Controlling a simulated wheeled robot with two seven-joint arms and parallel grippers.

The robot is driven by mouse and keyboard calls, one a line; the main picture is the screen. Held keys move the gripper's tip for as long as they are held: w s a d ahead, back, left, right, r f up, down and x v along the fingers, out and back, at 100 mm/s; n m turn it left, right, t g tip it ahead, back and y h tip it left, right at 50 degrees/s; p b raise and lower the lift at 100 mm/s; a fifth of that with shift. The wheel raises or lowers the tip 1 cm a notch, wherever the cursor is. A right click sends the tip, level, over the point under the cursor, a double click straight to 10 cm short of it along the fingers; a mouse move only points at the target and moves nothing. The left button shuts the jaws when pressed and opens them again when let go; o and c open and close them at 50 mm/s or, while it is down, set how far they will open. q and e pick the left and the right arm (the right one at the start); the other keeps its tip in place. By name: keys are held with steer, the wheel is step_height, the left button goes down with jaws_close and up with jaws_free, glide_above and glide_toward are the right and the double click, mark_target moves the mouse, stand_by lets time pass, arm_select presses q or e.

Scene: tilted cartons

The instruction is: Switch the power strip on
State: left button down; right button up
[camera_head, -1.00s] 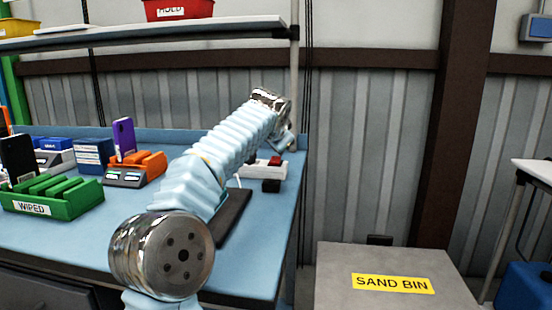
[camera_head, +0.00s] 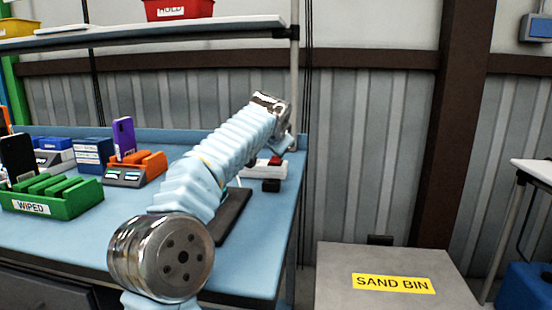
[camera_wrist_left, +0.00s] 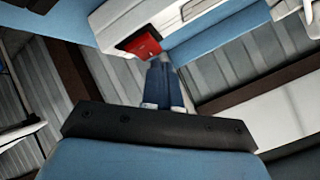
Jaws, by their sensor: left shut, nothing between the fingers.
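The white power strip (camera_head: 257,170) lies near the right edge of the blue bench, partly hidden by my left arm. Its red switch (camera_head: 275,161) shows at the far end in the head view. In the left wrist view the white strip (camera_wrist_left: 170,15) is at the top, with the red switch (camera_wrist_left: 140,43) in it. My left gripper (camera_wrist_left: 160,64) is shut and empty, its fingertips just beside the red switch in that view. I cannot tell whether they touch it. In the head view its fingers are hidden behind the wrist. My right gripper is not in view.
A black block (camera_head: 271,186) sits by the strip's near end. A dark flat pad (camera_head: 233,215) lies under my arm. A green WIPED tray (camera_head: 80,203) and orange rack (camera_head: 150,165) stand left. The sand bin (camera_head: 340,275) stands right of the bench.

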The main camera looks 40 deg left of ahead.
mark_target(276, 161)
arm_select(q)
steer(key=shift+f, duration=0.3)
steer(key=shift+r, duration=0.15)
stand_by(0.4)
steer(key=shift+s+r+p, duration=0.1)
steer(key=shift+r+p, duration=0.55)
steer(key=shift+r, duration=0.05)
steer(key=shift+s+d+r+p, duration=0.15)
steer(key=shift+r+p, duration=0.6)
steer(key=shift+r, duration=0.85)
steer(key=shift+s+d+r, duration=0.1)
steer(key=shift+s+r, duration=0.1)
steer(key=shift+r, duration=0.6)
